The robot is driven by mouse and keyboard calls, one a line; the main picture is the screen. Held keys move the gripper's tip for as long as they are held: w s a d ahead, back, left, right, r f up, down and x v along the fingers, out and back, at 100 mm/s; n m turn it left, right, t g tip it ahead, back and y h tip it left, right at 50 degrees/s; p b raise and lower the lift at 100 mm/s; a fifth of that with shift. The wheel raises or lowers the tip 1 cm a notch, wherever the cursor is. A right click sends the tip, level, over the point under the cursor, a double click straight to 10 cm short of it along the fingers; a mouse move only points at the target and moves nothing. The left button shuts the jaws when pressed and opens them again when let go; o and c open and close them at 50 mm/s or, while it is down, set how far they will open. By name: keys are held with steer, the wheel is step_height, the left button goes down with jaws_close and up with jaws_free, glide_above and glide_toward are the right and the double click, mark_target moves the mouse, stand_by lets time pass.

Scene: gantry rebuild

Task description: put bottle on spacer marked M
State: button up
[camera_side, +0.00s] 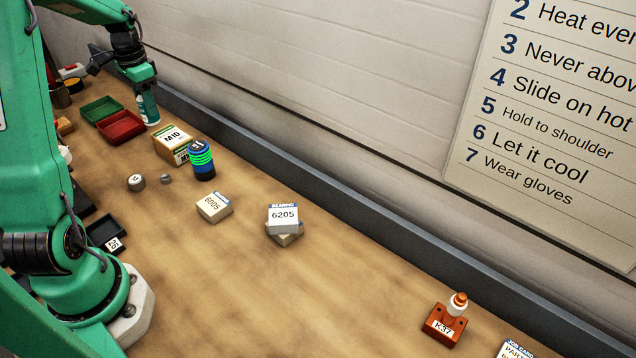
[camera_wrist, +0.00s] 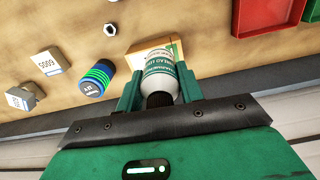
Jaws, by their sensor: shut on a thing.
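The bottle is white with a teal label and shows in the side view (camera_side: 149,112), upright beyond the red tray. My gripper (camera_side: 146,92) is shut on its upper part from above. In the wrist view, my gripper's green fingers (camera_wrist: 158,90) are on both sides of the bottle (camera_wrist: 160,65), with its dark cap towards me. I cannot tell whether its base touches the bench. A short grey round spacer (camera_side: 136,182) stands on the bench, nearer the camera than the bottle. A mark shows on its top, but I cannot read it surely.
An M10 box (camera_side: 171,139) and a blue, green-striped canister (camera_side: 202,161) stand between bottle and bearing boxes (camera_side: 283,216). A small nut (camera_side: 166,179) lies beside the spacer. Green (camera_side: 100,108) and red (camera_side: 121,127) trays are left of the bottle.

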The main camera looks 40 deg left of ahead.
steer(key=s+d+r+n, duration=0.1)
steer(key=s+d, duration=0.2)
steer(key=d, duration=0.5)
steer(key=s+d+r+n, duration=0.1)
steer(key=s+d, duration=0.3)
steer(key=d, duration=0.4)
steer(key=shift+d+r, duration=0.2)
steer(key=shift+r, duration=0.2)
steer(key=shift+a, duration=0.1)
glide_above(135, 179)
step_height(135, 179, down, 7)
steer(key=shift+f, duration=0.1)
steer(key=shift+f, duration=1.9)
steer(key=shift+f, duration=0.1)
